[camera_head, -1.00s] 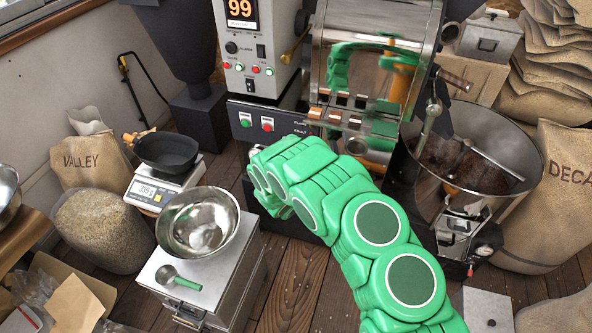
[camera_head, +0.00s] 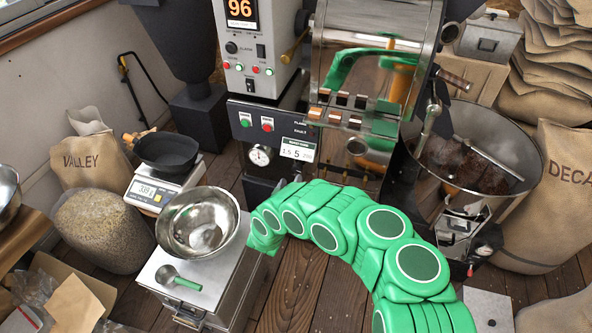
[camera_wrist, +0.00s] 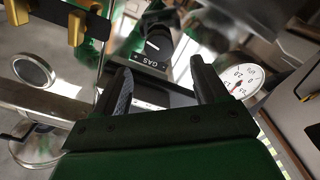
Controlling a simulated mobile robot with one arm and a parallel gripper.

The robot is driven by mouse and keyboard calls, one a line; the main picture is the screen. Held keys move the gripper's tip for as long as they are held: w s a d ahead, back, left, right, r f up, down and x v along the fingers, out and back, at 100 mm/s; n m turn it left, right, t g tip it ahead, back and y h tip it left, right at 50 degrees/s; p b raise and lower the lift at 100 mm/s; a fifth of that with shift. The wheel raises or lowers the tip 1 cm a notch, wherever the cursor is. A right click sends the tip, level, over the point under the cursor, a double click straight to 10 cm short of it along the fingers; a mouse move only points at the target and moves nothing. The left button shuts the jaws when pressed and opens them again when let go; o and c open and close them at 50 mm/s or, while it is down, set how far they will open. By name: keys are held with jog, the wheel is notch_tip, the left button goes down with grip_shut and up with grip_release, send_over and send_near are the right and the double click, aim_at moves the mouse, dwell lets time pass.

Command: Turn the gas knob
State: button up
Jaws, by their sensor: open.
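The gas knob (camera_wrist: 158,38) is black with a white mark, above a dark plate (camera_wrist: 150,62) lettered GAS, in the wrist view. My gripper (camera_wrist: 161,66) is open, its two dark fingers apart with nothing between them. The knob and its plate show beyond the fingertips, in line with the gap. The knob looks clear of both fingers. In the head view my green arm curves low in front of the roaster (camera_head: 375,70), and it hides the knob and my fingers.
A pressure gauge (camera_wrist: 243,79) is close to the right finger in the wrist view. In the head view, a steel bowl (camera_head: 198,222) and a scoop (camera_head: 178,278) sit on a metal case left of my arm. A cooling drum (camera_head: 520,150) stands right.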

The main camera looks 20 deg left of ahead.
aim_at(296, 170)
jog(key=shift+w, duration=3.85)
jog(key=shift+c, duration=0.2)
jog(key=c, duration=0.9)
